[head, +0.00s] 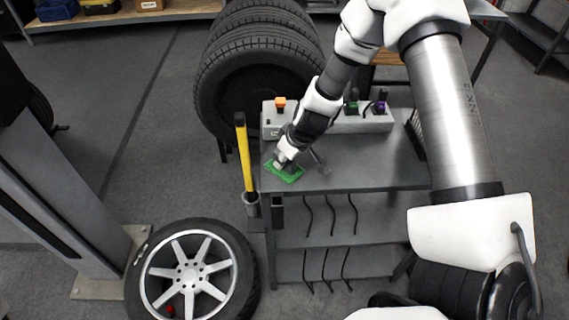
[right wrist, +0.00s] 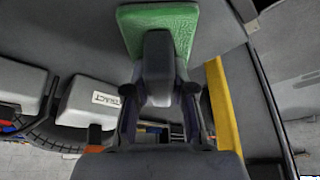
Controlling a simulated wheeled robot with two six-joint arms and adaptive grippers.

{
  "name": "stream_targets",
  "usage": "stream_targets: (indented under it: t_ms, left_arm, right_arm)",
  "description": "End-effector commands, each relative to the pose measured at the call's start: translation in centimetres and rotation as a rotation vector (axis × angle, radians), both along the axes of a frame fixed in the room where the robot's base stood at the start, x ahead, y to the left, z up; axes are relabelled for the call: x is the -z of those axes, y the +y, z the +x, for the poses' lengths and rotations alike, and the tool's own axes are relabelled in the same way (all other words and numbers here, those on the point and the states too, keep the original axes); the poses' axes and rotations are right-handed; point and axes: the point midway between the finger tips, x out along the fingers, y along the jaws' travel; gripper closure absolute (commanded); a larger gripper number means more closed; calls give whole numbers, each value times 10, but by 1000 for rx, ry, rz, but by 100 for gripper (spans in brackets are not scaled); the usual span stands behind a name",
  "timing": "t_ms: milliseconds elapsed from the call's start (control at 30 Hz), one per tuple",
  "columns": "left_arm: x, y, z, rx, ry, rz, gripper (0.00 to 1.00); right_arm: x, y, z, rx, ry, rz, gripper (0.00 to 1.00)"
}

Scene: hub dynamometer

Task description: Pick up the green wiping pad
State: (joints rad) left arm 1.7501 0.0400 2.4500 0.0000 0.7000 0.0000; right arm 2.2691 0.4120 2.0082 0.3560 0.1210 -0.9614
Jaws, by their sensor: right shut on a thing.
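The green wiping pad (head: 285,173) is at the left end of the grey bench top (head: 370,165) in the head view. My right gripper (head: 281,163) is over it and shut on it. In the right wrist view the pad (right wrist: 158,28) shows as a green textured plate with a dark grip (right wrist: 158,60) on it, between my right gripper's fingers (right wrist: 158,95). Whether the pad touches the bench top or is just above it, I cannot tell. My left gripper is not in view.
A grey box with coloured knobs (head: 365,121) stands along the bench's back edge. A yellow bar (head: 244,155) stands upright at the bench's left side. A wheel with a silver rim (head: 190,275) lies at lower left. Several tyres (head: 240,90) stand behind the bench.

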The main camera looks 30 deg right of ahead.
Motion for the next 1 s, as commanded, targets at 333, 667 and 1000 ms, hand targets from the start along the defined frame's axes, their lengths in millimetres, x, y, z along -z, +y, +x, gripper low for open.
stream_targets:
  t_ms: [333, 667, 1000]
  left_arm:
    - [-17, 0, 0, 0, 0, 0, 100]
    - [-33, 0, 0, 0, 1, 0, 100]
    - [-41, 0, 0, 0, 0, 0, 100]
  right_arm:
    - [-19, 0, 0, -1, 0, 0, 100]
    - [-38, 5, -35, 1, 3, 4, 100]
    - [-49, 18, -136, 1, 4, 7, 100]
